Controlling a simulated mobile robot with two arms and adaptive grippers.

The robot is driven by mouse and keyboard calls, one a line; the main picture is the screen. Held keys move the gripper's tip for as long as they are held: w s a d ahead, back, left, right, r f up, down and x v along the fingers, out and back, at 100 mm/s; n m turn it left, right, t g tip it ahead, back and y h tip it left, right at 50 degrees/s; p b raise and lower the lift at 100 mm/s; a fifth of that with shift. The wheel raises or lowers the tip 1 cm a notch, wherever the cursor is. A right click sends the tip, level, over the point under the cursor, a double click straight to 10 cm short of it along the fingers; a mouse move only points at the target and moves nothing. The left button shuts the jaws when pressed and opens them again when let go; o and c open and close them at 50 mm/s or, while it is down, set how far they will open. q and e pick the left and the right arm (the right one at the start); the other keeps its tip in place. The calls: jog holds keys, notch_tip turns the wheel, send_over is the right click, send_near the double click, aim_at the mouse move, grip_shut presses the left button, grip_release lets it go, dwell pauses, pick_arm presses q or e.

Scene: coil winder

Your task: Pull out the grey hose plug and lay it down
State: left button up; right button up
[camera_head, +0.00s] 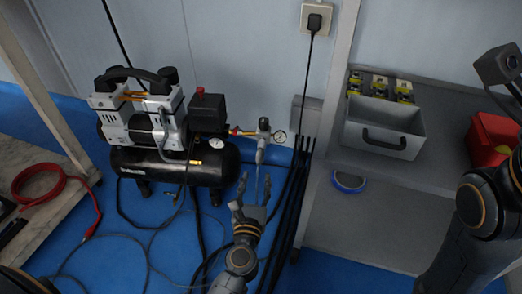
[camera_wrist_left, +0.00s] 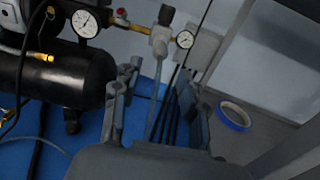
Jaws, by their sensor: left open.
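The grey hose plug (camera_head: 260,154) sits upright below the regulator (camera_head: 263,130) beside the compressor, with a thin grey hose hanging down from it. The plug also shows in the left wrist view (camera_wrist_left: 159,46), top centre, with the hose running down between my fingers. My left gripper (camera_head: 254,192) is open and empty below the plug, fingers pointing up towards it. In the left wrist view its two fingers (camera_wrist_left: 158,92) stand either side of the hose, apart from the plug. My right arm shows at the right edge; its gripper is not clearly seen.
The black and silver compressor (camera_head: 165,135) stands left of the regulator. Black hoses (camera_head: 290,200) run down beside the shelf post. The shelf at right holds a grey bin (camera_head: 383,130), a red box (camera_head: 492,138) and a blue tape roll (camera_head: 348,181). A red hose (camera_head: 42,186) lies at left.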

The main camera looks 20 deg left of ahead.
aim_at(259, 164)
pick_arm(q)
jog(key=shift+s, duration=0.1)
jog(key=shift+w+a, duration=0.25)
jog(key=shift+w, duration=1.25)
jog(key=shift+w+a, duration=0.25)
jog(key=shift+w, duration=1.2)
jog(key=shift+w+a, duration=0.25)
jog(key=shift+w, duration=1.25)
grip_shut()
jog(key=shift+s, duration=0.1)
jog(key=shift+s+d, duration=0.15)
jog(key=shift+s, duration=0.8)
jog(key=shift+s+d, duration=0.2)
jog(key=shift+s, duration=0.8)
jog(key=shift+s+d, duration=0.15)
jog(key=shift+s, duration=0.8)
